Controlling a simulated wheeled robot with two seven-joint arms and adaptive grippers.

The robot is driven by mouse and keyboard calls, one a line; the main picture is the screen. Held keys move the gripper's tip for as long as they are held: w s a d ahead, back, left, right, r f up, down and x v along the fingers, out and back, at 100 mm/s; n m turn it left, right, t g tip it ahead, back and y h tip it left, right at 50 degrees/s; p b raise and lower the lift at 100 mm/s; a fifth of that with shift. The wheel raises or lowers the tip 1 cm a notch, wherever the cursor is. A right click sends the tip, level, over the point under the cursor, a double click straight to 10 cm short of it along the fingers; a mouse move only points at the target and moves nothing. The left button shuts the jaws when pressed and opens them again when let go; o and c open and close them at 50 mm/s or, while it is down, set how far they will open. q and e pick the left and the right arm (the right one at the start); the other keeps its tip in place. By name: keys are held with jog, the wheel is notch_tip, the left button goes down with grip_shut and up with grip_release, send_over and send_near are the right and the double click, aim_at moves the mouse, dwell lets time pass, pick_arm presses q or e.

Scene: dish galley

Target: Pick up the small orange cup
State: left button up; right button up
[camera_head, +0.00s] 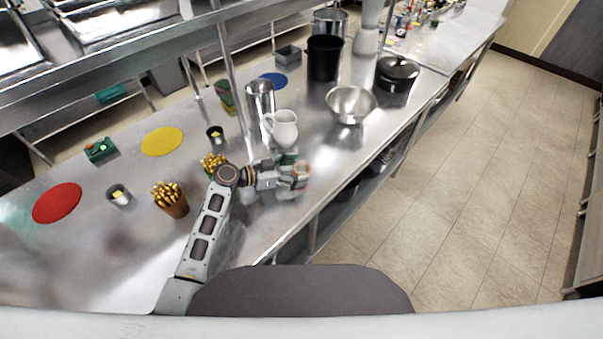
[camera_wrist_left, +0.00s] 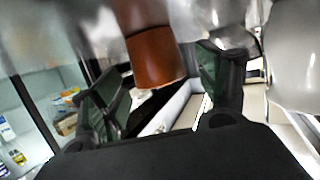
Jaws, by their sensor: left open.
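The small orange cup (camera_wrist_left: 157,58) shows in the left wrist view, just beyond and between the two green-padded fingers of my left gripper (camera_wrist_left: 165,85). The fingers are apart, with a gap on each side of the cup. In the head view my left gripper (camera_head: 290,171) is low over the steel counter near its front edge. The cup (camera_head: 302,168) shows there only in small part at the fingertips, mostly hidden by the gripper. My right gripper is not in view.
A white pitcher (camera_head: 283,130) stands close behind my left gripper. A steel bowl (camera_head: 351,103) is to the right. The counter's front edge (camera_head: 318,203) is near the gripper.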

pick_arm(q)
jog(key=c, duration=1.1)
jog(key=shift+r, duration=0.15)
jog(key=shift+r+b, duration=0.65)
jog(key=shift+r, duration=4.25)
